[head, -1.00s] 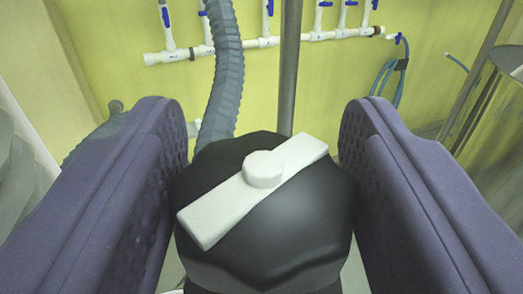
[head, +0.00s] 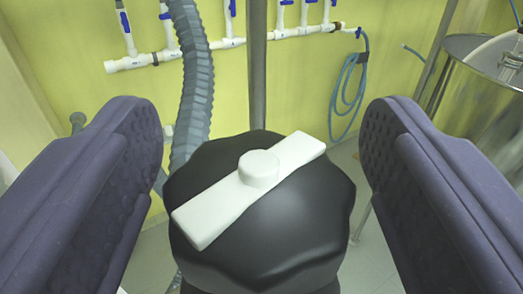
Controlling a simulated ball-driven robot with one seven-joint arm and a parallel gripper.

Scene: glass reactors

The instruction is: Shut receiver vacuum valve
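A black lobed knob (head: 285,225) with a white bar handle (head: 215,209) across its top fills the lower middle of the head view. I take it for the receiver vacuum valve, though no label shows. The white bar lies diagonally, from lower left to upper right. My gripper (head: 262,150) is open, with one purple padded finger on each side of the knob.
A grey corrugated hose (head: 191,90) and a metal pole (head: 257,70) rise behind the knob. White pipes with blue valves (head: 240,42) run along the yellow wall. A coiled blue hose (head: 336,90) hangs there. A steel vessel (head: 485,75) stands at the right.

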